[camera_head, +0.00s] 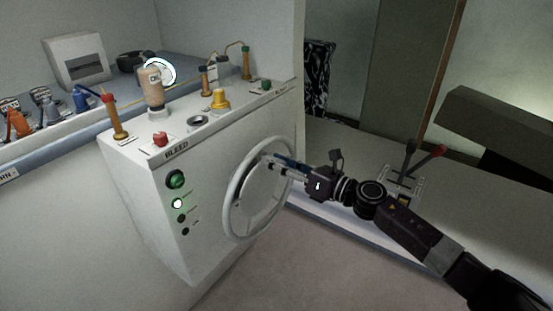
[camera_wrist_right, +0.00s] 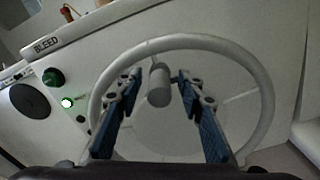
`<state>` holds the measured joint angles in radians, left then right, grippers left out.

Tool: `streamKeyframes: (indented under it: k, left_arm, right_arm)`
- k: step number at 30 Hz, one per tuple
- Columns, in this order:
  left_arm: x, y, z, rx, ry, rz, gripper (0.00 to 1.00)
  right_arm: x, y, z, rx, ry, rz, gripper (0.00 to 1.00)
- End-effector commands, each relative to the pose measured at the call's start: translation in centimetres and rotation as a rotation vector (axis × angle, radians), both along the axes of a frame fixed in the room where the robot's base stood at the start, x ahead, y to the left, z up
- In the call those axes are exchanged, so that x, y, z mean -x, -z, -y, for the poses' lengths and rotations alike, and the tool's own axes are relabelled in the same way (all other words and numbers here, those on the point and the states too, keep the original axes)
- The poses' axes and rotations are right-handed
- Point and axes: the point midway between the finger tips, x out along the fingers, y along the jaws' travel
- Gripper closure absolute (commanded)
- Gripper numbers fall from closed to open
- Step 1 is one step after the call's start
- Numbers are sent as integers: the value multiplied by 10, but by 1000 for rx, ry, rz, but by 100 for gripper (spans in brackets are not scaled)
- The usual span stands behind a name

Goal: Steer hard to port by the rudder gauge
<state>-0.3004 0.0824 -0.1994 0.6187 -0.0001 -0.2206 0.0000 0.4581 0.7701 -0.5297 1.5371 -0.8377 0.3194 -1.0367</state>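The white steering wheel (camera_head: 232,205) is mounted on the front of the white console. Its rim (camera_wrist_right: 262,85) and a grey knob (camera_wrist_right: 158,85) show in the right wrist view. My right gripper (camera_head: 270,163) reaches in from the right at the wheel's upper part. In the wrist view the two blue-padded fingers of this gripper (camera_wrist_right: 158,88) are apart, with the knob between their tips and gaps on both sides. A white box with a grey face (camera_head: 78,60) stands on the back shelf; I cannot tell whether it is the rudder gauge. My left gripper is out of view.
The console top (camera_head: 180,130) carries an oil bottle (camera_head: 152,88), a red knob (camera_head: 160,139), a yellow knob (camera_head: 220,99) and brass valves. Red and black levers (camera_head: 425,160) stand right, near my right arm. Floor below is clear.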

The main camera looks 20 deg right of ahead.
Motion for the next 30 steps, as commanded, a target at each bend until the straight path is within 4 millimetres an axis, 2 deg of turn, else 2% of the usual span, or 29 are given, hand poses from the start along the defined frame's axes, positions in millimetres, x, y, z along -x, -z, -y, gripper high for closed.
streamKeyframes:
  k: [8,18,30]
  left_arm:
    - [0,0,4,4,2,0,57]
    - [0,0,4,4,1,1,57]
    - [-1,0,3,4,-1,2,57]
  right_arm:
    - [-2,0,-1,0,0,0,64]
    - [-2,0,-1,0,0,0,100]
    - [-1,1,-2,7,0,6,100]
